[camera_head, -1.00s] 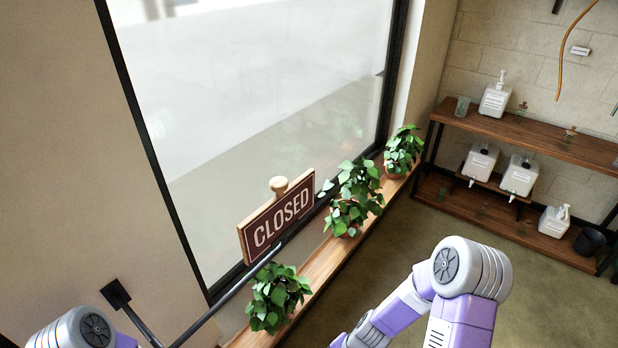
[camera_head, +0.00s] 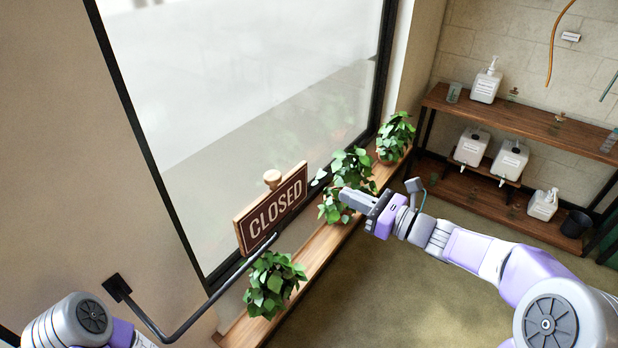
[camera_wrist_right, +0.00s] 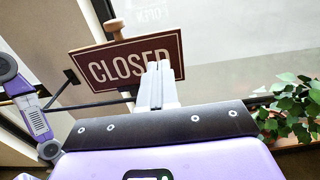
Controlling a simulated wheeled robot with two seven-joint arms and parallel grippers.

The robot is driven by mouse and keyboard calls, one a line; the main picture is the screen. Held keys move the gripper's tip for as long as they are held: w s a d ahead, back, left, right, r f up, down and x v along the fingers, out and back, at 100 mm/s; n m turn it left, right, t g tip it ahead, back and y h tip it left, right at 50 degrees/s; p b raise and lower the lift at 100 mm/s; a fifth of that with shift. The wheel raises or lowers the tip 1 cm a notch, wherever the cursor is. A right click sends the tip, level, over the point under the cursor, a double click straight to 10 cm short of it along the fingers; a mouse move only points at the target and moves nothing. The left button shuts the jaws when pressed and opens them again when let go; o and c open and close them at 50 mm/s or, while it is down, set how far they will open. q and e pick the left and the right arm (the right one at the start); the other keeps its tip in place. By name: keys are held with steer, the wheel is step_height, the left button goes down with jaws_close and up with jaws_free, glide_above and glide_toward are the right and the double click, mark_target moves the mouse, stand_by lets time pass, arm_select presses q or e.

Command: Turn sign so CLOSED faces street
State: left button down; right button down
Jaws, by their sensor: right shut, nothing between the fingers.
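A wooden sign (camera_head: 271,212) with a dark red face reads CLOSED toward the room. It sits at the end of a black bracket arm (camera_head: 205,311) fixed to the wall, with a round wooden knob (camera_head: 272,179) at its top. In the right wrist view the sign (camera_wrist_right: 107,68) is partly covered by my fingers, and a faint reflection of lettering shows in the glass. My right gripper (camera_head: 345,197) is shut and empty, to the right of the sign and apart from it. Its closed fingers (camera_wrist_right: 158,72) point toward the sign. My left gripper is outside the views.
Potted plants (camera_head: 272,284) stand along the wooden window sill (camera_head: 318,253); one is beneath the sign and others sit behind my right gripper. A large window (camera_head: 240,90) is behind the sign. A shelf (camera_head: 525,128) with white bottles stands at the far right.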

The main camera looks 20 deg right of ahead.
mark_target(298, 173)
steer(key=x, duration=1.1)
steer(key=shift+w+a, duration=0.2)
steer(key=shift+w, duration=0.05)
